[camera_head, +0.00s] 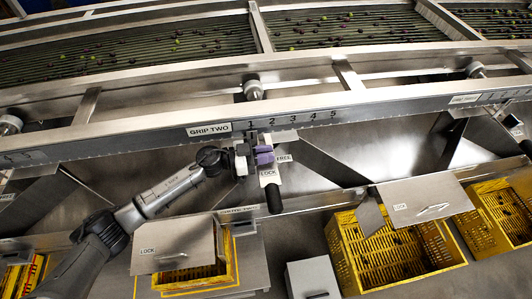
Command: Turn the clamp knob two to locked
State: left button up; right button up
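The clamp on the rail by the "GRIP TWO" label (209,130) has a pale plate (269,177) marked LOCK, with a FREE mark (283,158) to its right. A black handle (273,200) hangs from the plate's lower end, pointing down. My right gripper is not in view.
A number scale (292,118) runs along the rail. Below are yellow crates (350,262) with grey lids, a grey box (312,278) and a lidded crate (238,270) marked LOCK. Slanted braces (325,160) stand right of the clamp. Rollers with fruit lie above.

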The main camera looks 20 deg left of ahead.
pick_arm(q)
grip_shut()
jog(key=m+g+h, duration=0.1)
jog(key=m+g, duration=0.1)
jog(key=g, duration=0.1)
jog(key=shift+h, duration=0.3)
jog(key=m+g, duration=0.1)
jog(key=g, duration=0.1)
jog(key=m+g+b, duration=0.1)
jog(key=m+g, duration=0.1)
jog(key=shift+w+f+h+b, duration=0.1)
jog(key=shift+f+h+b, duration=0.05)
jog(key=shift+h+b, duration=0.2)
jog(key=m+g+y+b, duration=0.1)
jog(key=m+g+b, duration=0.2)
jog(key=g+b, duration=0.1)
jog(key=m+g+y+b, duration=0.1)
jog(key=m+g+b, duration=0.3)
jog(key=g, duration=0.3)
jog(key=shift+f+b, duration=0.1)
jog(key=shift+b, duration=0.6)
jog(key=shift+r+m+g+y+b, duration=0.2)
jog(key=shift+m+g+y+b, duration=0.55)
jog(key=shift+g+b, duration=0.3)
jog(key=shift+o, duration=2.4)
grip_release()
